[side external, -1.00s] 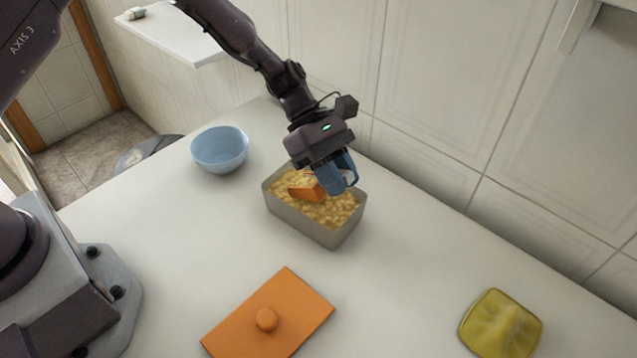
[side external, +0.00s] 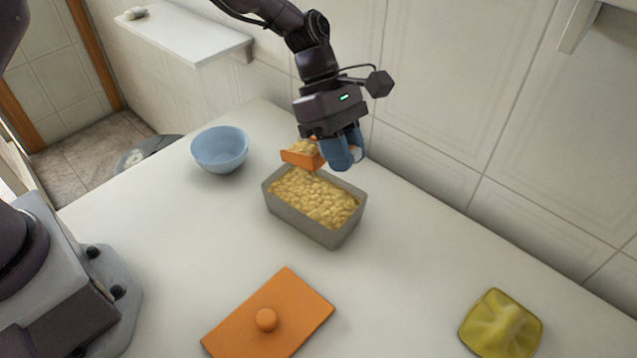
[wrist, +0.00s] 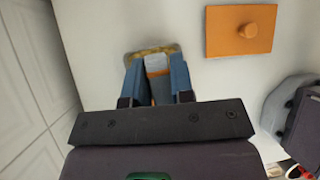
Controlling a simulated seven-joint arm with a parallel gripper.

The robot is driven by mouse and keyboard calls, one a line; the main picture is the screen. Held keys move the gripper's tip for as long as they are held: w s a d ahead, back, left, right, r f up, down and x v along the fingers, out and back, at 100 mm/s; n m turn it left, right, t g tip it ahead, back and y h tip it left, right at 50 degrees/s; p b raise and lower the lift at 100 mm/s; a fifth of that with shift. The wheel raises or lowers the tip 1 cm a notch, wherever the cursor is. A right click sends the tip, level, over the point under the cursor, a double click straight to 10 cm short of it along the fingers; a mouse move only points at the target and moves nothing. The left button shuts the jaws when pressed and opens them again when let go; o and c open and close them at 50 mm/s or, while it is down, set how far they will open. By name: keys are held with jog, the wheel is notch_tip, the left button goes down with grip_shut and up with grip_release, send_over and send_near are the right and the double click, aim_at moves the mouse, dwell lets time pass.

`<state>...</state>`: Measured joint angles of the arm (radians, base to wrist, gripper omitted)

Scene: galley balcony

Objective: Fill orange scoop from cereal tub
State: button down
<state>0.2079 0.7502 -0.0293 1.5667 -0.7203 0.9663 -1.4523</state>
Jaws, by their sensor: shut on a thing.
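The orange scoop (side external: 302,160) is held above the back end of the cereal tub, heaped with yellow cereal (side external: 305,147). My gripper (side external: 343,155), with blue fingers, is shut on the scoop's pale handle, which also shows in the wrist view (wrist: 156,66). The grey cereal tub (side external: 301,222) stands on the counter, open and filled with yellow cereal (side external: 318,200). In the wrist view the tub's rim (wrist: 178,49) shows beyond the fingers. The fingers hide much of the scoop there.
A light blue bowl (side external: 220,150) stands left of the tub. An orange lid with a knob (side external: 285,300) lies in front, also in the wrist view (wrist: 225,38). A crumpled yellow-green cloth (side external: 501,325) lies at the right. The white counter (side external: 410,260) between is clear. The tiled wall (side external: 440,130) is behind.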

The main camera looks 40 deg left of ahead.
jog(key=shift+y, duration=0.9)
jog(key=shift+w+d+r, duration=0.1)
jog(key=shift+d+r, duration=0.3)
jog(key=shift+r, duration=0.3)
jog(key=shift+d+r, duration=0.4)
jog(key=shift+r, duration=0.3)
jog(key=shift+w+d+r, duration=0.1)
jog(key=shift+d+r, duration=0.3)
jog(key=shift+r, duration=0.3)
jog(key=shift+s, duration=0.1)
jog(key=c, duration=1.5)
grip_release()
jog(key=shift+c, duration=0.2)
grip_shut()
